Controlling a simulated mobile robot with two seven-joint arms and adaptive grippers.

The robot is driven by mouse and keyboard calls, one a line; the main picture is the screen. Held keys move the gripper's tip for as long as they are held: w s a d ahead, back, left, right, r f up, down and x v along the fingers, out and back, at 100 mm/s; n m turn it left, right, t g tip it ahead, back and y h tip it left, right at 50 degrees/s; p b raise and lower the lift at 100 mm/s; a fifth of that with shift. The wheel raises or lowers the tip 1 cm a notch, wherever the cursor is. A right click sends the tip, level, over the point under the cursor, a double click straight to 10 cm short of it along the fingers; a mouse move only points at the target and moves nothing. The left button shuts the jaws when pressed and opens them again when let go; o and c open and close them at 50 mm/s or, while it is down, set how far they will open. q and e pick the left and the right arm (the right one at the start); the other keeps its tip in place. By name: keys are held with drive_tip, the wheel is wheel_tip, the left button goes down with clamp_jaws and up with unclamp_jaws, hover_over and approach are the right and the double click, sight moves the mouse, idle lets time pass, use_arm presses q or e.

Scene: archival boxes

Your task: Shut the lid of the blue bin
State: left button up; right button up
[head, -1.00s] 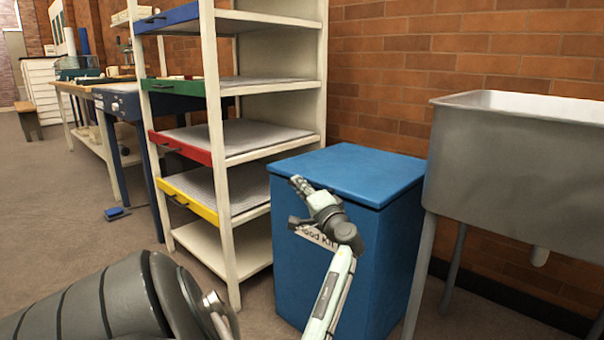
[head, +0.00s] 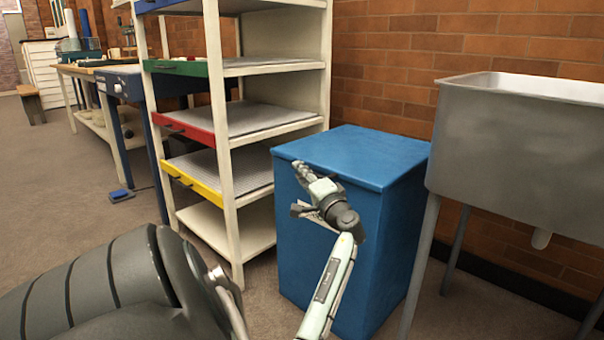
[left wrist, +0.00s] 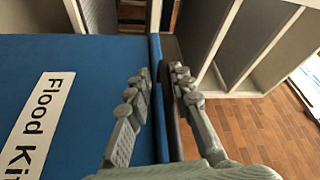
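The blue bin (head: 345,245) stands between the shelf rack and the metal sink. Its blue lid (head: 355,155) lies flat across the top and looks shut. My left gripper (head: 302,188) is in front of the bin, near the lid's front edge, and hides part of the front. In the left wrist view, the gripper (left wrist: 160,85) has its two fingers apart, with the blue lid edge (left wrist: 156,60) showing between them. Contact cannot be told. The white "Flood Kit" label (left wrist: 38,115) is on the bin's front. My right gripper is not in view.
The white shelf rack (head: 228,180) with coloured drawer fronts stands close on the bin's left. The metal sink (head: 520,135) stands close on its right. A brick wall (head: 385,70) is behind.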

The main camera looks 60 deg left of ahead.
use_arm(q)
drive_tip(key=shift+w, duration=0.1)
wheel_tip(320, 180, up, 10)
drive_tip(key=shift+r, duration=0.1)
idle(0.3)
drive_tip(key=d+f, duration=0.2)
drive_tip(key=d, duration=0.6)
drive_tip(key=shift+d+f, duration=0.35)
drive_tip(key=shift+d, duration=0.05)
idle(0.4)
drive_tip(key=shift+f, duration=0.1)
idle(0.6)
